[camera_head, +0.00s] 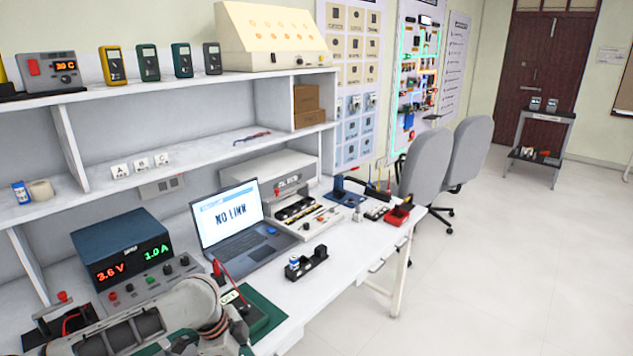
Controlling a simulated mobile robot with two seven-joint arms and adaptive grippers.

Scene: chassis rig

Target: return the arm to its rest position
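My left arm (175,312) shows as a light grey link across the bottom left corner, in front of the workbench (310,290). Dark parts stand at the arm's right end, near a green mat (266,315), but I cannot make out clear fingertips there. I cannot tell whether the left gripper is open or shut, or whether the arm touches the mat. My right arm and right gripper are out of view.
Close to the arm are a power supply (122,250) reading 3.6 V and 1.0 A, and a laptop (228,220) showing NO LINK. A black holder (306,263) lies near the front edge. Shelves (190,150) rise behind. Open floor (480,290) lies right.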

